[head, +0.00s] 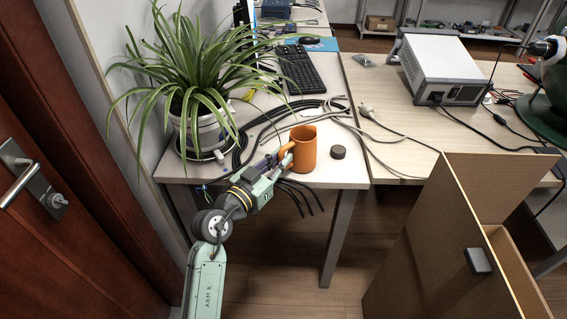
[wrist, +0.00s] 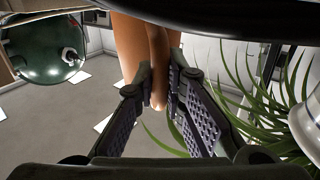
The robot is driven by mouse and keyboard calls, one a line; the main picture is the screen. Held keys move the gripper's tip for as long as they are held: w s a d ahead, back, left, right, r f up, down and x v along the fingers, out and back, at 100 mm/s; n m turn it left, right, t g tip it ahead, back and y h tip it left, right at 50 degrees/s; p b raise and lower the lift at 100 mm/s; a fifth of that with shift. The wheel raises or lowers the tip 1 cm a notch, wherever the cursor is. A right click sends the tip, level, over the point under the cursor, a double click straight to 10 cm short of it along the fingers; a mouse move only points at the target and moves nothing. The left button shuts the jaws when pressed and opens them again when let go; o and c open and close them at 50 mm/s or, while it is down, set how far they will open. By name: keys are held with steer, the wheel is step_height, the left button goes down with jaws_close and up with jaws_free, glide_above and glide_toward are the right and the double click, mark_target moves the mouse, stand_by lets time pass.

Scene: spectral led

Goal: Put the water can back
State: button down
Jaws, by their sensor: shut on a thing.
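The water can appears to be the orange, mug-like vessel (head: 304,148) near the front edge of the light wooden desk (head: 345,178) in the head view. It looks upright, with its handle on the left. My gripper (head: 284,160) comes from the lower left and is shut on the handle. In the wrist view, the orange can (wrist: 135,45) stands at the top, and its handle lies between the two fingers of my gripper (wrist: 160,88). I cannot tell whether the can's base touches the desk.
A potted spider plant (head: 203,134) stands left of the can. A small dark round object (head: 338,152) lies just right of it. Black cables (head: 262,125) run behind, with a keyboard (head: 302,70) farther back. An open cardboard box (head: 440,235) stands at the front right.

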steer(key=shift+f, duration=0.2)
steer(key=c, duration=1.7)
jaws_free()
steer(key=shift+o, duration=0.2)
